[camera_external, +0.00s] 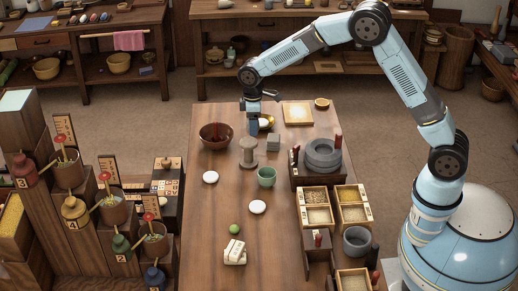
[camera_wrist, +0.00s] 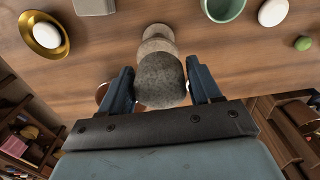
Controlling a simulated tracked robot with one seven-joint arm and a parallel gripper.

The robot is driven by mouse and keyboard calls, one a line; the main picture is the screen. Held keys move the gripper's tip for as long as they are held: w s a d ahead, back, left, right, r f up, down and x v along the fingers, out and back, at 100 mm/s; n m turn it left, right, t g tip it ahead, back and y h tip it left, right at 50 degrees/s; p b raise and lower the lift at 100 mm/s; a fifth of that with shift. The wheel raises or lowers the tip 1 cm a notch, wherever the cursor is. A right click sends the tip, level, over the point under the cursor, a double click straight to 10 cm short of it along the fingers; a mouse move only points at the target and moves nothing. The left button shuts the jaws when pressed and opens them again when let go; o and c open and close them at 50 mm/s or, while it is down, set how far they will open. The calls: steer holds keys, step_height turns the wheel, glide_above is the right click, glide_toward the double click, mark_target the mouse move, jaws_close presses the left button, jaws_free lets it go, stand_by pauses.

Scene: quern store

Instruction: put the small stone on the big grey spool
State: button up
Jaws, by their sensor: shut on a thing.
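The small stone (camera_wrist: 160,80) is dark grey and rounded, and it sits between the two fingers of my gripper (camera_wrist: 162,88) in the wrist view. The big grey spool (camera_external: 248,153) stands upright on the table in the outside view, just nearer the camera than my gripper (camera_external: 252,124). In the wrist view the spool (camera_wrist: 158,38) shows beyond the stone, which hides part of it. My gripper is shut on the stone and appears raised above the table. I cannot make out the stone in the outside view.
A brown bowl (camera_external: 215,135) is left of the spool, a gold dish (camera_external: 270,128) with a white egg-like thing behind it. A grey block (camera_external: 273,142) and green cup (camera_external: 267,177) are close on the right. Clear table (camera_external: 205,235) lies at the front left.

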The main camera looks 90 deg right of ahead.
mark_target(248, 142)
steer(key=shift+w+d+f, duration=0.25)
steer(key=shift+w+f, duration=0.5)
steer(key=shift+f, duration=0.25)
steer(key=shift+w+f, duration=0.1)
steer(key=shift+f, duration=1.5)
steer(key=o, duration=1.2)
steer(key=shift+f, duration=0.1)
steer(key=shift+o, duration=0.2)
